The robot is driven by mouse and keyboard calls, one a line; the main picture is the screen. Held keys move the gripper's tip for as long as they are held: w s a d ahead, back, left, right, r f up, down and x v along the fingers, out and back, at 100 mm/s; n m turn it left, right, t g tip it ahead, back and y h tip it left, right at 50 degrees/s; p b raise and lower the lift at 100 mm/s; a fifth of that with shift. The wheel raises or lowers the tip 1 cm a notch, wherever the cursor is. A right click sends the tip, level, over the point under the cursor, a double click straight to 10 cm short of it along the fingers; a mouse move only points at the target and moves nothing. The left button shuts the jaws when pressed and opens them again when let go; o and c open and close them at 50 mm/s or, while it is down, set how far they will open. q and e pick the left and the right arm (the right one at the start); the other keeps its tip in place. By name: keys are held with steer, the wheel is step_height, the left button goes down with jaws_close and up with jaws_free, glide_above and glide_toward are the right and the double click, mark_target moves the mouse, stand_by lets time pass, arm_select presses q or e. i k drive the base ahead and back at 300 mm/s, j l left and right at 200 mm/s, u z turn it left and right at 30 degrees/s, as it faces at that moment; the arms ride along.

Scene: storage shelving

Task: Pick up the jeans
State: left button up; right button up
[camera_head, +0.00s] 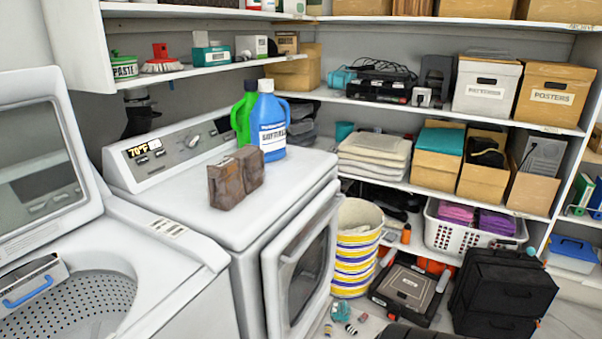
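I cannot make out any jeans for certain. A stack of dark grey folded items (301,128) sits on the shelf behind the dryer, partly hidden by the blue bottle; I cannot tell if they are jeans. Folded purple cloths (474,216) lie in a white laundry basket (450,236) on the lower shelf. A stack of pale folded cloths (374,158) lies on the middle shelf. The open washer drum (75,305) at the lower left shows no clothes in its visible part. Neither of my grippers is in view.
A white dryer (195,215) holds a brown block (236,178), a green bottle (243,112) and a blue bottle (268,130). A striped bin (352,250), a black toolbox (408,288) and a black case (500,290) crowd the floor. Small items lie by the bin.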

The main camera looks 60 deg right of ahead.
mark_target(231, 178)
steer(key=k+z, duration=0.15)
steer(key=z, duration=1.25)
